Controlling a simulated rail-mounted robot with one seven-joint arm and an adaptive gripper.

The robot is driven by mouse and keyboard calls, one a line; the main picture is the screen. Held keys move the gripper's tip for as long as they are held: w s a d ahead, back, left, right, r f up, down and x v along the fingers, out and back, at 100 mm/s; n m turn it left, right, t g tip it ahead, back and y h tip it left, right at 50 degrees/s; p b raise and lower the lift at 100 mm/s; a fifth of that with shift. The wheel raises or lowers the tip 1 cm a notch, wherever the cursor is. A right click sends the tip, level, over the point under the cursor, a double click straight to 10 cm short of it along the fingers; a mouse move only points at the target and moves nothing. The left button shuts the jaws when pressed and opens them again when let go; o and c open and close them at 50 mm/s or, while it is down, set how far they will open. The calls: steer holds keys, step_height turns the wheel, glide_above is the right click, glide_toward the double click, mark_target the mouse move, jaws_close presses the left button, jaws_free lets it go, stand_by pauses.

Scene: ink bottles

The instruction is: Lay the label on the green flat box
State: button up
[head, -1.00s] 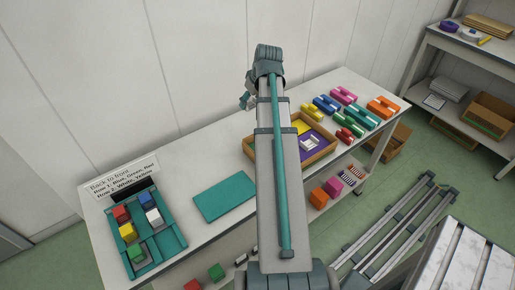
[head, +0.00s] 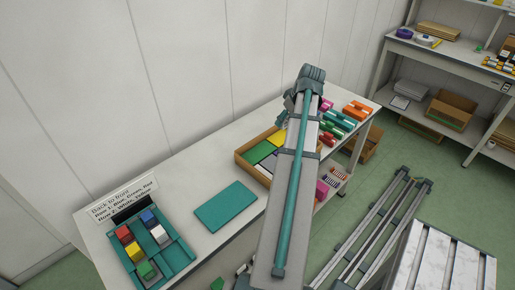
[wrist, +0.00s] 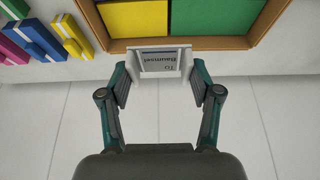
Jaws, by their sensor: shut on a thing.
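The label (wrist: 160,62), a pale piece with dark printed text that reads upside down, is between the fingertips of my gripper (wrist: 160,75) in the wrist view. My gripper is shut on it. The green flat box (wrist: 205,17) lies in a cardboard tray, just beyond the label and to its right in the picture. The green flat box also shows in the head view (head: 262,152). There, my arm hides the label and most of my gripper. The wrist view does not show how high the label is above the table.
A yellow flat box (wrist: 135,18) lies left of the green one, inside the tray (head: 243,163). Several coloured boxes (head: 340,120) stand right of the tray. A teal mat (head: 226,206) and a teal sorter with coloured blocks (head: 172,262) are to the left. Table around the mat is clear.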

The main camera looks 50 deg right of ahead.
steer(key=w+a+f+p, duration=0.2)
steer(key=w+a+f, duration=0.1)
steer(key=a, duration=0.3)
glide_toward(256, 151)
steer(key=shift+w+d+f+p, duration=0.35)
steer(key=shift+w+d+f, duration=0.2)
steer(key=shift+w+f, duration=0.25)
steer(key=shift+w+a+f+p, duration=0.3)
steer(key=shift+a+f, duration=0.1)
steer(key=shift+f, duration=0.3)
steer(key=shift+f+p, duration=0.5)
steer(key=shift+f, duration=0.85)
steer(key=shift+f, duration=0.2)
steer(key=o, duration=0.8)
steer(key=shift+r, duration=0.1)
